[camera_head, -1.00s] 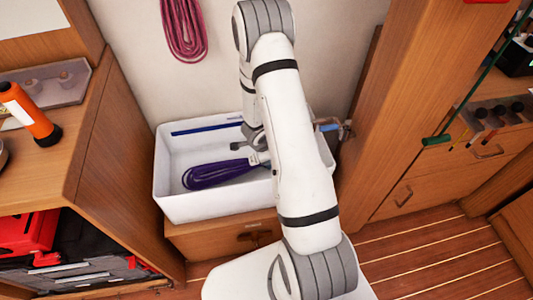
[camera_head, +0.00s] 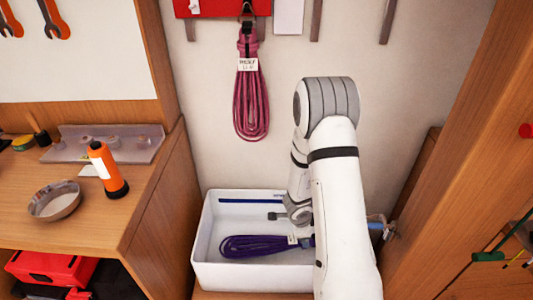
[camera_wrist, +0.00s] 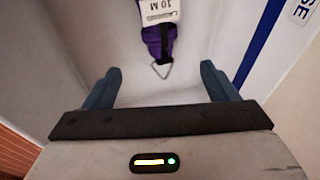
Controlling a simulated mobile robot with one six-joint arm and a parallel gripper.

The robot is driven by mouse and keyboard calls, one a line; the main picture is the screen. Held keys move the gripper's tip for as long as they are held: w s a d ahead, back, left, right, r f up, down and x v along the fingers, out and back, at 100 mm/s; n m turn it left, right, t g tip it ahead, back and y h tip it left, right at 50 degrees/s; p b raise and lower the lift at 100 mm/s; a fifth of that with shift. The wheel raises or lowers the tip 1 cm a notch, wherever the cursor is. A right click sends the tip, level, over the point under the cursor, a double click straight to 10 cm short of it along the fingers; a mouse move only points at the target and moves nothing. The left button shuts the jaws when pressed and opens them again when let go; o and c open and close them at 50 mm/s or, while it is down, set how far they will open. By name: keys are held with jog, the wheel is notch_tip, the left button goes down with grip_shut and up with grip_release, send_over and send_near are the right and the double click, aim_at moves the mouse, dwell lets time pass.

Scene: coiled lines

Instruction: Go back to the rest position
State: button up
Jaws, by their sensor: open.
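My gripper (camera_wrist: 160,88) is open in the wrist view, its two blue-grey fingers apart with nothing between them. Beyond the fingertips lies the end of a purple coiled line (camera_wrist: 158,36) with a metal ring and a white tag reading 10 M. In the head view the purple coil (camera_head: 255,246) lies in a white bin (camera_head: 208,270).
A pink coiled line (camera_head: 250,100) hangs on the wall from a red holder (camera_head: 222,8). A wooden bench (camera_head: 105,205) at left carries an orange flashlight (camera_head: 108,170) and a metal bowl (camera_head: 54,201). A wooden cabinet (camera_head: 450,160) stands close on the right.

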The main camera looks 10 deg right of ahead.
jog(key=a+r+n+t+y+p, duration=0.1)
jog(key=a+r+n+y+p, duration=0.3)
jog(key=r, duration=0.9)
jog(key=a+r+n+t+y+p, duration=0.1)
jog(key=a+r+n, duration=0.45)
jog(key=r, duration=0.65)
jog(key=s+d+r+n+g+h+p, duration=0.1)
jog(key=s+r+n+p, duration=0.4)
jog(key=s+r+n, duration=0.5)
jog(key=s+r+h, duration=0.1)
jog(key=s+r, duration=0.7)
jog(key=s, duration=0.2)
jog(key=shift+s+r+g+p, duration=0.15)
jog(key=shift+r+g+p, duration=0.15)
jog(key=shift+g, duration=0.1)
jog(key=shift+d, duration=0.1)
jog(key=shift+c, duration=0.6)
